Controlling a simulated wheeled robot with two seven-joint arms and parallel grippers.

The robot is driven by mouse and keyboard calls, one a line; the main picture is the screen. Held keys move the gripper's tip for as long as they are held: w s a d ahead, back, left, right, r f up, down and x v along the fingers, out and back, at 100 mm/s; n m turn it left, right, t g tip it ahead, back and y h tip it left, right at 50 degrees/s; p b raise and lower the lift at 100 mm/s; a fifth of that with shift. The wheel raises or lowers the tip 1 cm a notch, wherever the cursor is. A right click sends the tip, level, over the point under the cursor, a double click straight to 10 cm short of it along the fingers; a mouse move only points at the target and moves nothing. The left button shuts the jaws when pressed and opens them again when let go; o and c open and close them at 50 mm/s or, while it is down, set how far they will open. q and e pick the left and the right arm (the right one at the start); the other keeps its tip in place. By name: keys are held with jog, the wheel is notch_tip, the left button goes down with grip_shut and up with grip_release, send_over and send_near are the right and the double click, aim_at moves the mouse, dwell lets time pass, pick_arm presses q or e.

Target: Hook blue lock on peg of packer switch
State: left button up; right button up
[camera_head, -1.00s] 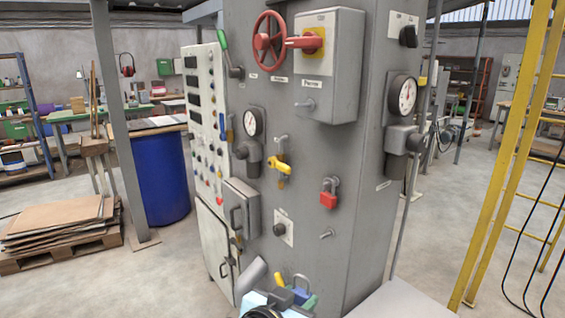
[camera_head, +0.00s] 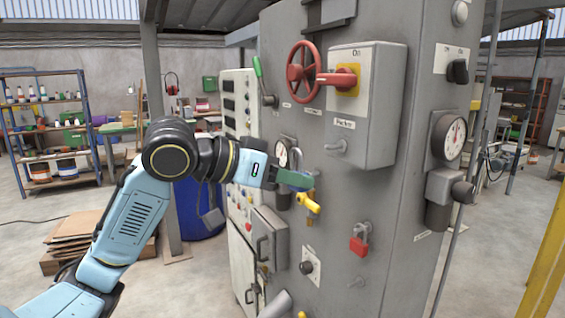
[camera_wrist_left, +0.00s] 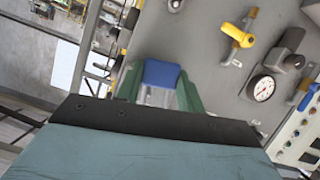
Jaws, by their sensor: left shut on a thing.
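The packer switch is a grey box (camera_head: 372,105) with a red handle (camera_head: 334,79) on a yellow plate, on the cabinet's front. Its peg (camera_head: 336,146) sticks out beside the Packer label, with nothing hanging on it. My left gripper (camera_head: 297,181) is in front of the cabinet, below and left of the peg and just above a yellow valve handle. In the left wrist view its green fingers are shut on the blue lock (camera_wrist_left: 162,73), whose pale shackle part lies toward the palm. In the head view the lock is mostly hidden by the fingers. My right gripper is not in view.
The yellow valve handle (camera_head: 308,203) and a pressure gauge (camera_head: 282,154) are close to my gripper. A red padlock (camera_head: 359,240) hangs lower right. A red handwheel (camera_head: 303,72) sits left of the switch box. Free air lies in front of the cabinet.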

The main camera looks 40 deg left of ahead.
pick_arm(q)
jog(key=shift+w+d+r+p, duration=0.15)
jog(key=shift+r+p, duration=0.1)
jog(key=shift+r, duration=0.3)
jog(key=shift+w+d+r+p, duration=0.1)
jog(key=shift+d+r+p, duration=0.1)
jog(key=shift+r, duration=0.35)
jog(key=r+p+x, duration=0.1)
jog(key=p+x, duration=0.1)
jog(key=x, duration=0.5)
jog(key=shift+w, duration=0.35)
jog(key=shift+a, duration=0.1)
dwell(0.3)
jog(key=o, duration=1.1)
jog(key=shift+c, duration=0.2)
